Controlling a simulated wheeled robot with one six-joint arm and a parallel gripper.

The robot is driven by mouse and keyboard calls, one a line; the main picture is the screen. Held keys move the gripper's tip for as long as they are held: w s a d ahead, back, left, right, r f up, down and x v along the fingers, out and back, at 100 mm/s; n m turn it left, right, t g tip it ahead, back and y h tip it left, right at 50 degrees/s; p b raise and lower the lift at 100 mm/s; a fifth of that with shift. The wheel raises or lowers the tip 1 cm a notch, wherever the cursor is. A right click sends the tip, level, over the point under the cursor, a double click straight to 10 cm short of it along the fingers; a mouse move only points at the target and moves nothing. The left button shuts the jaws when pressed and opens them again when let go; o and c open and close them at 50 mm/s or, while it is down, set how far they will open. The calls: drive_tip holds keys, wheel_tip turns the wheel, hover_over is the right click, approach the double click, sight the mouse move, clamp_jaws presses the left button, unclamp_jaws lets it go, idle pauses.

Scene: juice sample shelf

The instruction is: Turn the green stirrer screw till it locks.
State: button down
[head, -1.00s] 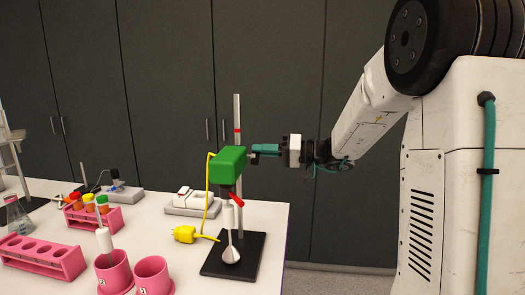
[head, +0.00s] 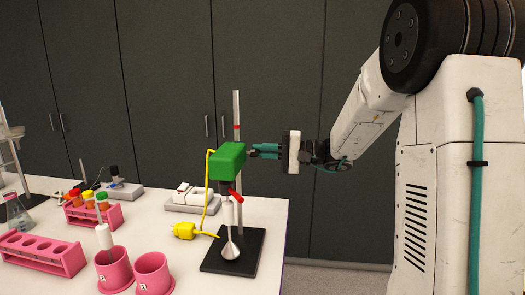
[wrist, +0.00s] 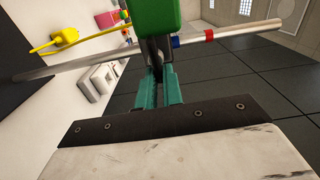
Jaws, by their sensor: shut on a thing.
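The green stirrer (head: 228,160) is a green box held on an upright metal rod (head: 237,115) above a black base plate. It also shows at the top of the wrist view (wrist: 155,15). My gripper (head: 252,151) reaches in from the right, level with the box. Its teal fingers are shut at the box's right side, at the screw. In the wrist view my dark fingertips (wrist: 156,50) meet close against the green box. The screw itself is hidden between them.
The rod passes close to my fingertips. A yellow cable and plug (head: 184,231) lie left of the base plate (head: 218,262). Pink cups (head: 152,275) and pink racks (head: 45,255) fill the left of the white table. Right of the table is free.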

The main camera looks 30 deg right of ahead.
drive_tip(key=shift+m, duration=0.3)
drive_tip(key=c, duration=1.5)
unclamp_jaws()
drive_tip(key=shift+c, duration=0.2)
drive_tip(key=v, duration=0.8)
drive_tip(key=shift+w, duration=0.1)
